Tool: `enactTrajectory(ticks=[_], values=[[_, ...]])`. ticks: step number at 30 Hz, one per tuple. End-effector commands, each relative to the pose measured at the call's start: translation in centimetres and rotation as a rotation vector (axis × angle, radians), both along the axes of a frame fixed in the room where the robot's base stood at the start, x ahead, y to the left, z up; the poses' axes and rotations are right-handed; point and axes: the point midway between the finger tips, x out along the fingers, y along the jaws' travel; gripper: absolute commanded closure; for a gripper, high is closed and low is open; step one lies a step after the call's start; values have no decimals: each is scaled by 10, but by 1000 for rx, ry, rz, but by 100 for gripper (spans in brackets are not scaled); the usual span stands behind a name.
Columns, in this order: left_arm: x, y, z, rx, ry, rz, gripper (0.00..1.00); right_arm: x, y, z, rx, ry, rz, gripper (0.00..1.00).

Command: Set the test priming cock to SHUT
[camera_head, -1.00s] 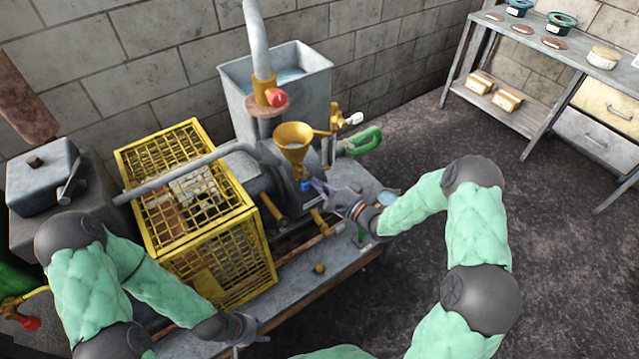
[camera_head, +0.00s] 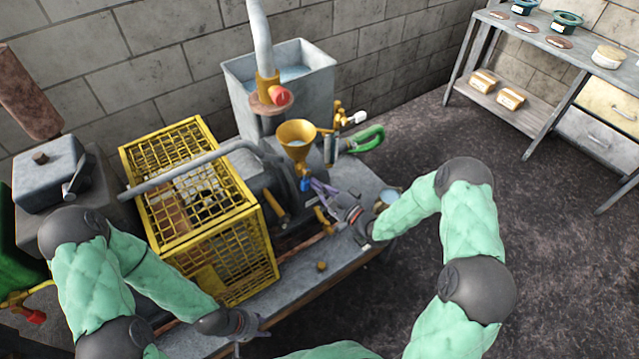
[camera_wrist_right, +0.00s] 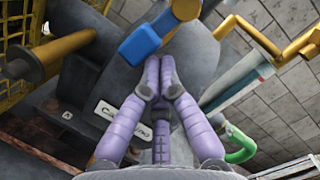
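The blue-handled cock (camera_head: 306,184) sits below the brass funnel (camera_head: 296,134) on the pump. In the right wrist view its blue lever (camera_wrist_right: 140,45) points down and left from the brass body (camera_wrist_right: 185,8). My right gripper (camera_head: 318,188) is close beside the blue lever. In the wrist view its purple fingers (camera_wrist_right: 160,75) are together, tips just below and right of the lever, with nothing seen between them. Contact with the lever cannot be told. My left gripper (camera_head: 250,338) is low, in front of the yellow cage, its fingers apart and empty.
A yellow mesh cage (camera_head: 205,215) stands left of the pump. A green handle (camera_head: 362,139) and brass valve parts are behind my right gripper. A red-handled valve (camera_head: 281,96) is on the upright pipe. A white lettered plate (camera_wrist_right: 118,122) lies below the lever.

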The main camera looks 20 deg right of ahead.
Motion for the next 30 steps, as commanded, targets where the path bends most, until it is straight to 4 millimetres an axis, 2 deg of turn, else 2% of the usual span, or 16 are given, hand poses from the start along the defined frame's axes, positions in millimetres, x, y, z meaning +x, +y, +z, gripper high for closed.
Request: enactTrajectory(ticks=[20, 30], values=[[0, 0, 12, 0, 0, 0, 60, -12, 33, -2, 533, 194, 2, 100], [0, 0, 18, 0, 0, 0, 60, -17, 46, 4, 537, 196, 2, 100]])
